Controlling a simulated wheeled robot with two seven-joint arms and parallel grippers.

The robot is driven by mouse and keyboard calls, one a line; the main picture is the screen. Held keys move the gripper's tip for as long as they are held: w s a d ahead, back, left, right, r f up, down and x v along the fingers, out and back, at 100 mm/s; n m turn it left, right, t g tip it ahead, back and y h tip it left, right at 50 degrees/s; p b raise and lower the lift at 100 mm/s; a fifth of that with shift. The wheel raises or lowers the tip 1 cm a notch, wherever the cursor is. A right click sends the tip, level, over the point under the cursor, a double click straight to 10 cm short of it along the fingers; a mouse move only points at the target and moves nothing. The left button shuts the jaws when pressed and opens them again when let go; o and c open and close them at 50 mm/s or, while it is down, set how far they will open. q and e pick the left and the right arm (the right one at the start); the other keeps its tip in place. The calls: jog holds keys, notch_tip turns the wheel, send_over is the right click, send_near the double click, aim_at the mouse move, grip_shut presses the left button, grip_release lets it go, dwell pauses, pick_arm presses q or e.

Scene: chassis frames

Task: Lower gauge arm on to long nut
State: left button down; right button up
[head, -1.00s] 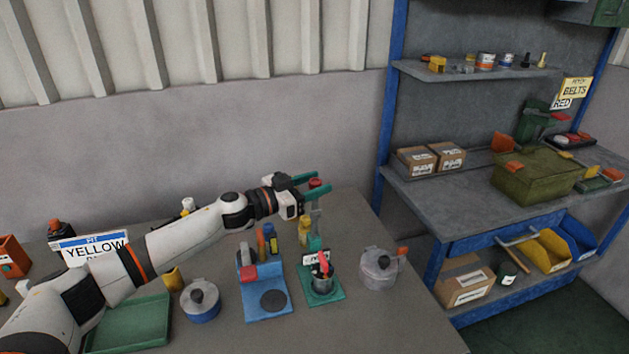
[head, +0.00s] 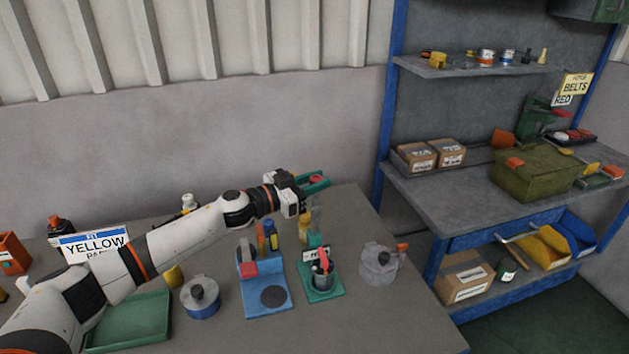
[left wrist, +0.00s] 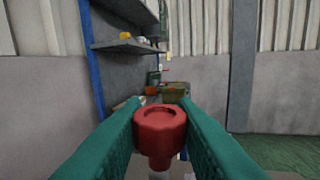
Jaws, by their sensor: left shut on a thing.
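My left gripper (head: 316,182) is shut on a red knob (left wrist: 160,130), which sits between its two green fingers in the left wrist view. A pale shaft shows just below the knob there. In the head view the gripper is above the back of a green stand (head: 335,292). I cannot make out the long nut for certain. My right gripper is out of view.
A blue stand (head: 267,306) with a red block and a grey disc is left of the green stand. A grey lidded pot (head: 379,266) is to its right. A blue-banded pot (head: 201,298) and a green tray (head: 130,324) are further left. Shelving stands at right.

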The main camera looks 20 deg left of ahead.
pick_arm(q)
jog(key=s+d+f+m+h+b, duration=0.4)
jog(key=s+d+f+m+b, duration=0.4)
jog(key=s+f+m+b, duration=0.4)
jog(key=shift+s+d+f+m+g+b, duration=0.3)
jog(key=shift+f+m+b, duration=0.7)
jog(key=shift+m+b, duration=1.25)
jog(key=shift+w+a+n+b, duration=0.1)
jog(key=shift+w+n+b, duration=0.05)
jog(key=shift+n+b, duration=0.2)
jog(key=c, duration=1.2)
grip_release()
jog(key=shift+a, duration=0.1)
